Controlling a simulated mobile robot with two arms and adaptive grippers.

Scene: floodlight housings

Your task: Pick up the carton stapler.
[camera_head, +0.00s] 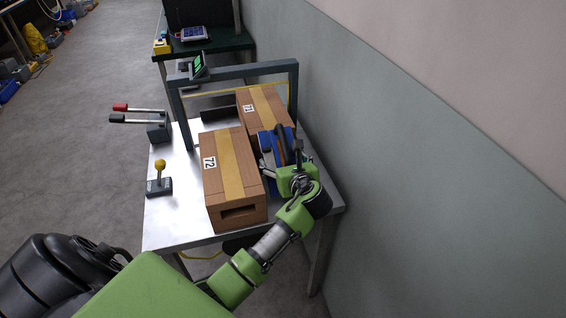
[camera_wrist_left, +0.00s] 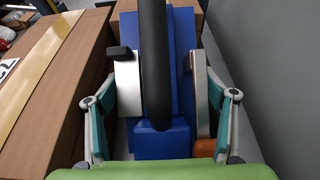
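The carton stapler (camera_head: 267,143) is blue with a thick black handle. It is at the right side of the metal table, beside the carton marked 72, partly hidden by my left gripper. In the left wrist view the stapler (camera_wrist_left: 183,60) fills the middle, with the black handle running along it and a silver plate at its left. My left gripper (camera_head: 282,168) is at the stapler's near end. In the wrist view its fingers (camera_wrist_left: 160,105) stand apart, one on each side of the stapler; firm contact is not visible. My right gripper is not in view.
The carton marked 72 (camera_head: 222,190) stands close left of my gripper; the carton marked 71 (camera_head: 256,98) is behind. A grey frame (camera_head: 240,70) spans the table's (camera_head: 165,222) back. A wall (camera_head: 400,170) rises close on the right. Levers (camera_head: 159,182) stand at the left.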

